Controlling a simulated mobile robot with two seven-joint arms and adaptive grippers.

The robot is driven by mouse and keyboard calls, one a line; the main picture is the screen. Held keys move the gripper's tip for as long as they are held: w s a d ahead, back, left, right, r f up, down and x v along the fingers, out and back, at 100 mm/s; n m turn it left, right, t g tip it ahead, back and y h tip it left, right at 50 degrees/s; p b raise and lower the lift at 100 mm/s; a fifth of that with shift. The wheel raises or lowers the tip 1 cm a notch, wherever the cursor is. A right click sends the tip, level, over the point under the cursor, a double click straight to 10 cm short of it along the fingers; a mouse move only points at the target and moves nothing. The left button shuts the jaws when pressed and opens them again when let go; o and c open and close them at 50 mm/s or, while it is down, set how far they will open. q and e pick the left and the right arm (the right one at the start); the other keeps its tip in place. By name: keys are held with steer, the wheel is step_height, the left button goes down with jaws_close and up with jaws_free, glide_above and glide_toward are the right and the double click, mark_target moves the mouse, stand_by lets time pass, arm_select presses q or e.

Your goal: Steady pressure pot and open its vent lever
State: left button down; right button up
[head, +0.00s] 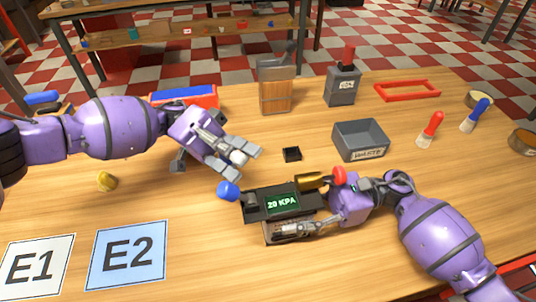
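The pressure pot (256,209) is a dark box with a green "20 KPA" display, standing on the table right of centre. A blue knob (228,191) juts out at its left end. A gold part and a red knob (339,175) show at its back right. I cannot tell for certain which part is the vent lever. My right gripper (292,222) lies along the pot from the right, one finger against its front; the far finger is hidden. My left gripper (240,165) is open and empty above the table, just up and left of the blue knob, apart from it.
A grey "WASTE" bin (360,141), a small black block (292,154) and a wooden holder (275,92) stand behind the pot.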

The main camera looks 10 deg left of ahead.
arm_select(q)
steer(key=shift+s+a+f, duration=0.1)
steer(key=shift+a, duration=0.2)
arm_select(e)
steer(key=shift+w, duration=0.1)
stand_by(0.4)
arm_select(q)
steer(key=w+a+f, duration=0.1)
steer(key=w+a, duration=0.3)
steer(key=w, duration=0.4)
steer(key=shift+w, duration=0.25)
steer(key=shift+f, duration=0.1)
arm_select(e)
steer(key=o, duration=1.6)
steer(key=shift+o, duration=0.2)
steer(key=shift+d, duration=0.1)
